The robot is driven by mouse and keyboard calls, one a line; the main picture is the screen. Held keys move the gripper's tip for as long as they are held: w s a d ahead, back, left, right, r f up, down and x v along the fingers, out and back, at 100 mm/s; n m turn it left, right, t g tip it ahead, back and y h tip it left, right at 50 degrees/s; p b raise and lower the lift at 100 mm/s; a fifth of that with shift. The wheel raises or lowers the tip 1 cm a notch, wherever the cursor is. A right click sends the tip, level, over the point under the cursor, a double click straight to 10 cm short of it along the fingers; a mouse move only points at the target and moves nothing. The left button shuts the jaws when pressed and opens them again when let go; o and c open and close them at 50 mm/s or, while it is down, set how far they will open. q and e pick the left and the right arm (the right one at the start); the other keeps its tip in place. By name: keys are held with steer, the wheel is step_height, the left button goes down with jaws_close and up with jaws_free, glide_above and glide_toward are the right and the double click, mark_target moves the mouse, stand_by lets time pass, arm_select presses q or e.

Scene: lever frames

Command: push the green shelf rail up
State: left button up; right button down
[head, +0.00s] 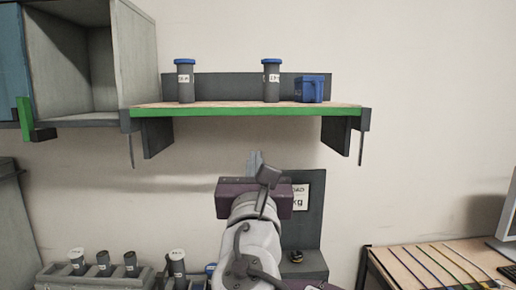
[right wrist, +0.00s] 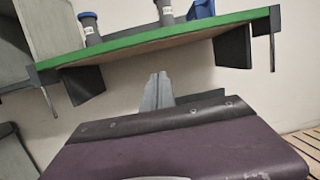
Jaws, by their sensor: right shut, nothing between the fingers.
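The green shelf rail (head: 246,112) runs along the front edge of a wall shelf, between two dark end pieces. It also shows in the right wrist view (right wrist: 155,43), where it looks tilted. My right gripper (head: 255,158) is below the shelf, near the middle of the rail, with its fingers pointing up and a gap to the rail. In the right wrist view its fingertips (right wrist: 158,78) are together, with nothing between them, below the rail. My left gripper is in neither view.
On the shelf stand two grey canisters (head: 186,82) (head: 271,82) with blue lids and a blue bin (head: 309,89). Brackets (head: 158,137) hang under both ends. An open cabinet (head: 90,60) adjoins at left. A rack of tubes (head: 100,270) and a desk (head: 440,262) are below.

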mark_target(247, 111)
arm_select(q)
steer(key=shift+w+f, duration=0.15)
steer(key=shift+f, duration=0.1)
arm_select(e)
steer(key=shift+s+a+f+n+y, duration=0.15)
steer(key=shift+a+y, duration=0.1)
steer(key=shift+a, duration=0.25)
steer(key=shift+w+a+f+n+y, duration=0.15)
steer(key=shift+a+y, duration=0.1)
steer(key=shift+a, duration=0.2)
